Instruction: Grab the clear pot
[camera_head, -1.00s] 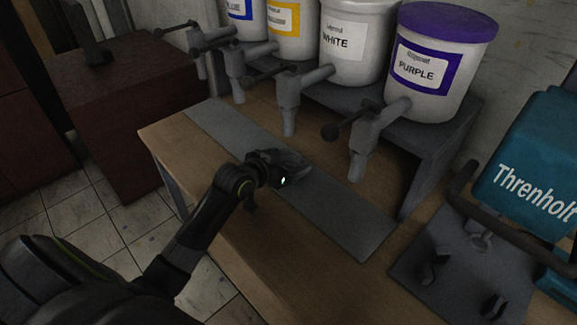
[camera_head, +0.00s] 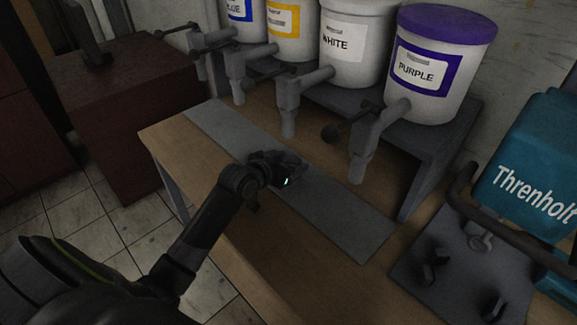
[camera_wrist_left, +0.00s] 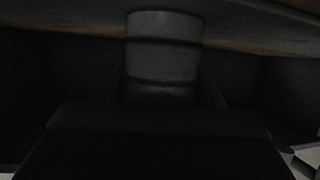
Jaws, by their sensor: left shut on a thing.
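My left gripper (camera_head: 288,168) is low over the grey strip on the wooden table in the head view. In the left wrist view, a dim grey, see-through-looking cylinder, which I take for the clear pot (camera_wrist_left: 163,50), stands between the two dark fingers of this gripper (camera_wrist_left: 165,92). The gripper is shut on it. The pot's lower part is lost in shadow in the wrist view. In the head view the gripper mostly hides the pot. My right gripper is not in view.
The grey strip (camera_head: 340,222) runs along the wooden table (camera_head: 225,205). Behind it, paint buckets, including white (camera_head: 352,45) and purple (camera_head: 440,70), stand on a raised shelf with taps overhanging the table. A teal machine (camera_head: 535,165) stands at the right.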

